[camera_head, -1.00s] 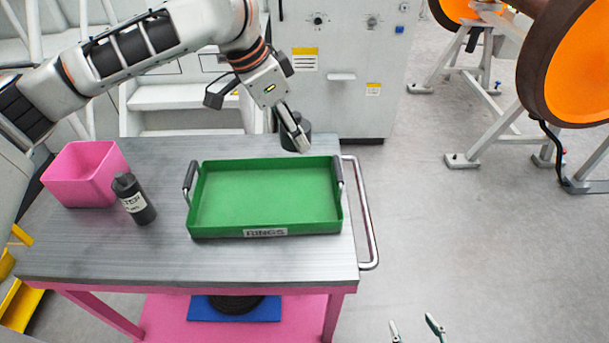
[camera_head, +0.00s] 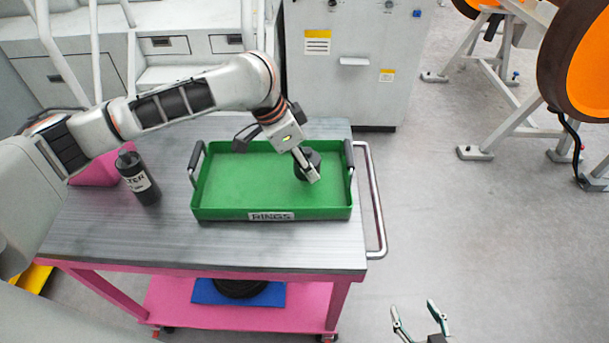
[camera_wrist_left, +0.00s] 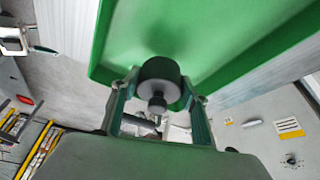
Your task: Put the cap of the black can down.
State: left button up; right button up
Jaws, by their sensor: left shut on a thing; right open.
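My left gripper (camera_head: 307,172) is shut on a dark round cap (camera_head: 308,158), over the right part of the green tray (camera_head: 270,216) labelled RINGS. In the left wrist view the cap (camera_wrist_left: 160,72) sits between the fingers, a small knob toward the camera, with the green tray floor behind it. I cannot tell whether it touches the floor. A black can (camera_head: 139,180) with a white label stands upright on the cart, left of the tray. My right gripper (camera_head: 418,318) is open and empty at the bottom of the head view, off the cart.
A pink bin (camera_head: 92,173), partly hidden by my left arm, is at the cart's left. The grey cart top (camera_head: 130,238) is clear in front of the can. The tray's handles rise at both ends. A metal rail (camera_head: 375,205) runs along the cart's right edge.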

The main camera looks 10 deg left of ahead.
aim_at(305, 184)
pick_arm(q)
jog(key=shift+f+b, duration=0.35)
jog(key=shift+f, duration=1.9)
pick_arm(e)
jog(key=shift+s+d+f, duration=0.1)
jog(key=shift+s+f, duration=0.05)
jog(key=shift+f, duration=0.6)
pick_arm(q)
jog(key=o, duration=1)
pick_arm(e)
jog(key=shift+r, duration=0.35)
